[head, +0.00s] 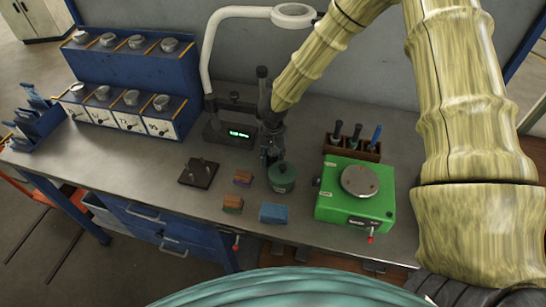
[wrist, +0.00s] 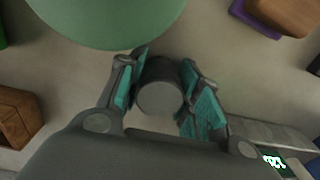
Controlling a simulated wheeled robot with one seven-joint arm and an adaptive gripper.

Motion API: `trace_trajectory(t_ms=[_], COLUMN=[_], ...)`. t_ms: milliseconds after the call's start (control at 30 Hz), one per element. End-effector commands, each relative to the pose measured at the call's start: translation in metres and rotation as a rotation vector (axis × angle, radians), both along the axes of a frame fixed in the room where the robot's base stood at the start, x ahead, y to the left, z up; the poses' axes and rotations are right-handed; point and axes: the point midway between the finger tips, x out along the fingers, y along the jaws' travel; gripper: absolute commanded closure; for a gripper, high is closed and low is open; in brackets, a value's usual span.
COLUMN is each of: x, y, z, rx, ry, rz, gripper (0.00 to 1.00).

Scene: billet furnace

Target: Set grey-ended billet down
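The grey-ended billet (wrist: 160,97) is a short dark cylinder with a lighter grey round end facing the wrist camera. It is between the two teal-padded fingers of my gripper (wrist: 165,85), and both fingertips appear to touch its sides. In the head view my gripper (head: 270,152) points down at the bench, just behind the green lidded canister (head: 282,180). The billet cannot be made out there. Whether its lower end touches the bench is hidden. The canister's round green top (wrist: 105,18) is close beside the fingers in the wrist view.
Small two-coloured blocks (head: 232,204), a blue block (head: 273,213) and a black pegged plate (head: 198,173) lie on the bench. A green box with a round plate (head: 325,205) and a tool rack (head: 368,152) stand right. A lit display (head: 238,134) is left of my gripper.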

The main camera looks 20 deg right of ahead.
Motion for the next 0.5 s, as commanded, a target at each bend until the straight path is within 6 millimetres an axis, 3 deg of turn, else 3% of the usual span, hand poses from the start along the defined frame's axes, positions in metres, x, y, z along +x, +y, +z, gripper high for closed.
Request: trace_trajectory(t_ms=[33,100,500], x=[0.0000,-0.0001,0.0001], y=[0.0000,0.0001,0.0001], z=[0.0002,0.0002,0.0022], rx=[0.000,0.000,-0.001], ry=[0.000,0.000,-0.001], rz=[0.000,0.000,0.000], gripper=[0.57,0.45,0.45])
